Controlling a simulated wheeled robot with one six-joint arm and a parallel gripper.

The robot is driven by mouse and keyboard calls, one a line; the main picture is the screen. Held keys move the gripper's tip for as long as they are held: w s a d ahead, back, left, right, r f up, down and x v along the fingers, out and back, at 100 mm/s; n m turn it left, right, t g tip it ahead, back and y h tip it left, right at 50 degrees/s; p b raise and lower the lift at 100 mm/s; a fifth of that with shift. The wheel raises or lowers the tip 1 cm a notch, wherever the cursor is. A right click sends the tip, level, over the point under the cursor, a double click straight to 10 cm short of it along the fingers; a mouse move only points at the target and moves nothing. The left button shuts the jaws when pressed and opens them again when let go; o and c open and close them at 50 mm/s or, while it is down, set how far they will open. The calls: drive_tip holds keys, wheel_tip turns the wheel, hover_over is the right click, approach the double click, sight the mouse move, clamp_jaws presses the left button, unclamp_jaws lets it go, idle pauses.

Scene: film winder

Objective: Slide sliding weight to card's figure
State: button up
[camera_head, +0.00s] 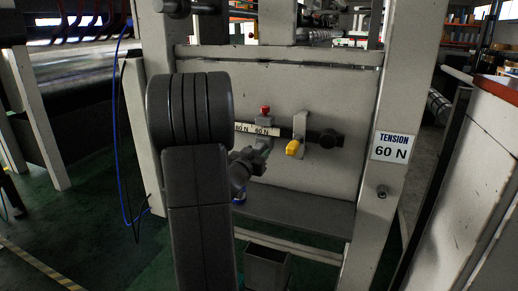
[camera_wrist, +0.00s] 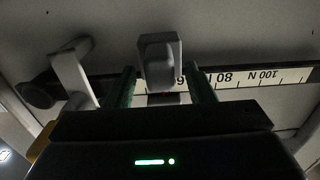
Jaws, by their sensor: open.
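A white card (camera_head: 390,148) on the right post reads "TENSION 60 N". The sliding weight, a grey block (camera_wrist: 160,58), sits on the dark beam in the wrist view. My gripper (camera_wrist: 162,86) is open, with one green finger on each side of the weight; I cannot tell whether either touches it. In the head view my gripper (camera_head: 246,165) is partly hidden by my arm. The scale strip (camera_wrist: 265,77) appears upside down with 80 and 100 N readable; a figure partly hidden by a finger starts with what looks like a 6.
A grey bracket (camera_wrist: 70,72) holds the beam at its left end in the wrist view. A yellow handle (camera_head: 293,148) hangs near it in the head view. A red knob (camera_head: 265,109) shows above the beam. A grey shelf (camera_head: 300,212) runs below the panel.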

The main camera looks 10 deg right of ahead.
drive_tip(key=shift+x, duration=1.1)
clamp_jaws()
drive_tip(key=shift+w+a, duration=0.35)
drive_tip(key=shift+a, duration=0.1)
unclamp_jaws()
drive_tip(key=shift+s, duration=0.1)
drive_tip(key=b+v, duration=0.1)
drive_tip(key=v, duration=1.2)
drive_tip(key=shift+s+a, duration=0.25)
drive_tip(key=shift+s, duration=0.05)
